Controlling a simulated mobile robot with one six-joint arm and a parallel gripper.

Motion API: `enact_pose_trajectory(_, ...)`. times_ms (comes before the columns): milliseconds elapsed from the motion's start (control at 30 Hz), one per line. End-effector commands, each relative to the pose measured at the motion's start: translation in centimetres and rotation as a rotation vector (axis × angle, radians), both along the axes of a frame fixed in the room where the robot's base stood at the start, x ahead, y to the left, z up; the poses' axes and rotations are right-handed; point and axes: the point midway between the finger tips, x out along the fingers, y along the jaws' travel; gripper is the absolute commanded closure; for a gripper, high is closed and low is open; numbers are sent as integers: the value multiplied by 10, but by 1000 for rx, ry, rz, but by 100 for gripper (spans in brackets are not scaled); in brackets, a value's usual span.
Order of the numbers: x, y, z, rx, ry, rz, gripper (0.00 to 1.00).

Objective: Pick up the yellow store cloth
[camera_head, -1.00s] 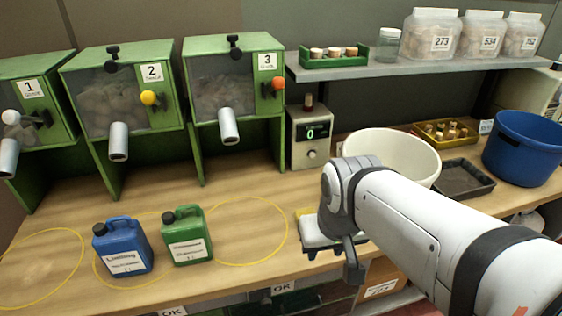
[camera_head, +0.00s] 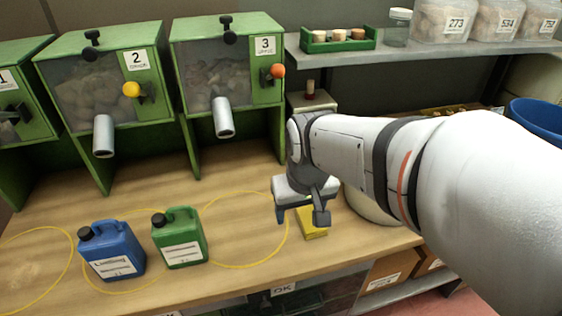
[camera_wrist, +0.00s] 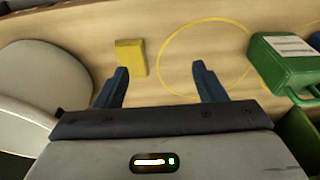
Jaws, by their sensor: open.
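The yellow store cloth (camera_head: 312,223) is a small folded yellow block lying flat on the wooden bench, just right of a yellow ring. In the wrist view the cloth (camera_wrist: 131,57) lies beyond the fingertips, closer to the left finger. My gripper (camera_head: 301,218) is open and empty, and hangs above the bench just over and to the left of the cloth. In the wrist view its two blue fingers (camera_wrist: 160,68) are wide apart. Part of the cloth's far side is hidden behind the gripper in the head view.
A green jug (camera_head: 180,238) and a blue jug (camera_head: 112,250) stand left on the bench (camera_head: 240,190). A white bucket (camera_wrist: 45,75) stands close to the cloth. Green dispensers (camera_head: 228,85) stand behind. A blue bucket (camera_head: 535,128) is at far right.

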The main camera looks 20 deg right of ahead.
Motion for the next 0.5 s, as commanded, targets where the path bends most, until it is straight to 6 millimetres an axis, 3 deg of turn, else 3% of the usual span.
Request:
enact_pose_trajectory(100, 36, -17, -22, -2, 62, -7, 26)
enact_pose_trajectory(300, 85, -46, -62, 2, 141, -8, 13)
enact_pose_trajectory(500, 110, -65, -91, 9, 185, -6, 13)
